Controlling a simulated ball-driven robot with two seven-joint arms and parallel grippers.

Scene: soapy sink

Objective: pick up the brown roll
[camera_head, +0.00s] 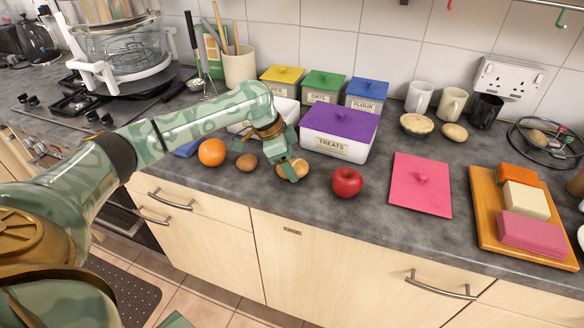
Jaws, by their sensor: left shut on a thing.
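The brown roll (302,171) sits on the grey worktop near its front edge, between a brown egg-shaped item and a red apple. My left gripper (291,172) reaches down over it from above and is shut on it. The fingers hide part of the roll. The roll appears to be at worktop level; I cannot tell whether it is clear of the surface. My right gripper is not seen.
An orange (212,152) and the brown egg-shaped item (246,162) lie to the left, the red apple (347,182) to the right. The purple-lidded treats box (338,130) stands behind. A pink lid (421,185) and a wooden board (487,227) lie farther right.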

